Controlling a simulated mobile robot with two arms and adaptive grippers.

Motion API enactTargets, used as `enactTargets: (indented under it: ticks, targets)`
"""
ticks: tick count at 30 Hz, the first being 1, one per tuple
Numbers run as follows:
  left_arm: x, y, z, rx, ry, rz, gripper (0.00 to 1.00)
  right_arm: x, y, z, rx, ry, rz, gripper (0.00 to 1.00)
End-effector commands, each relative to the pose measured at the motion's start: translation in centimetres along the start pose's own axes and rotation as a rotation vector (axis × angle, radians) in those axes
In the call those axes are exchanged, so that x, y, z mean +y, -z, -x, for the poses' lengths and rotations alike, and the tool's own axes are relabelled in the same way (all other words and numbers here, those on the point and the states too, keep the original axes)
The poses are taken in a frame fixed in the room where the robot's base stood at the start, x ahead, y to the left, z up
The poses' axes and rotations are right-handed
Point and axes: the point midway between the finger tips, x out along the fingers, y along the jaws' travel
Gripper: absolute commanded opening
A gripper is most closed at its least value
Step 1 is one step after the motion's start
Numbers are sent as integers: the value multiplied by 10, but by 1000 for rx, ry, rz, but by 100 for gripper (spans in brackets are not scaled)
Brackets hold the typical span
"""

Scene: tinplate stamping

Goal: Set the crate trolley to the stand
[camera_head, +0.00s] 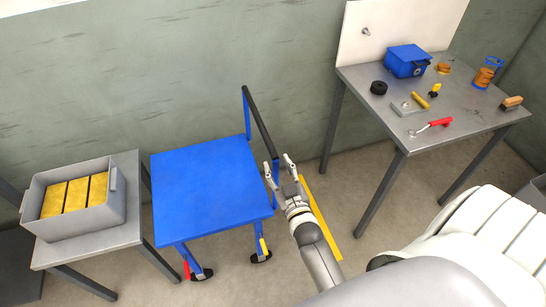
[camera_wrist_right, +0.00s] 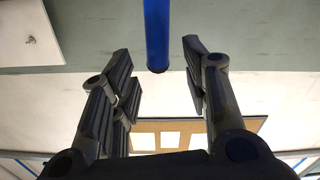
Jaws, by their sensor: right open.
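The blue crate trolley (camera_head: 205,185) stands on the floor at the middle left, with a black handle bar (camera_head: 259,125) on blue posts at its right side. The grey stand (camera_head: 135,208) is to its left, with a gap that looks narrow. My right gripper (camera_head: 279,163) is open beside the trolley's right edge, near the handle. In the right wrist view a blue post (camera_wrist_right: 157,35) shows between the open fingers (camera_wrist_right: 158,65); I cannot tell whether they touch it. My left gripper is not in view.
A grey crate (camera_head: 88,219) with yellow blocks (camera_head: 75,196) sits on the stand. A workbench (camera_head: 440,128) with tools and a blue box (camera_head: 407,61) stands at the right. A yellow floor strip (camera_head: 321,220) lies beside my right arm. Two trolley casters (camera_head: 261,257) show at the front.

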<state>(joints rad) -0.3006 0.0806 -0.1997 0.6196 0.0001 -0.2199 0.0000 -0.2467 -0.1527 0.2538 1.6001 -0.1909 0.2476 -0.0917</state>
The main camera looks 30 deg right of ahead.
Motion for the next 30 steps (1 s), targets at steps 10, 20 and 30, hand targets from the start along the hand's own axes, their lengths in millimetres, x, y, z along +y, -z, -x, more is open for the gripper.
enactTargets:
  ticks: [10, 20, 30]
  targets:
    - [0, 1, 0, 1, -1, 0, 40, 1, 0, 34, 2, -2, -1, 42]
    - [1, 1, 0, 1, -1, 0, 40, 2, 1, 36, 3, -2, -1, 42]
    - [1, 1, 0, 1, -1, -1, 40, -5, -10, 37, -22, 13, -5, 42]
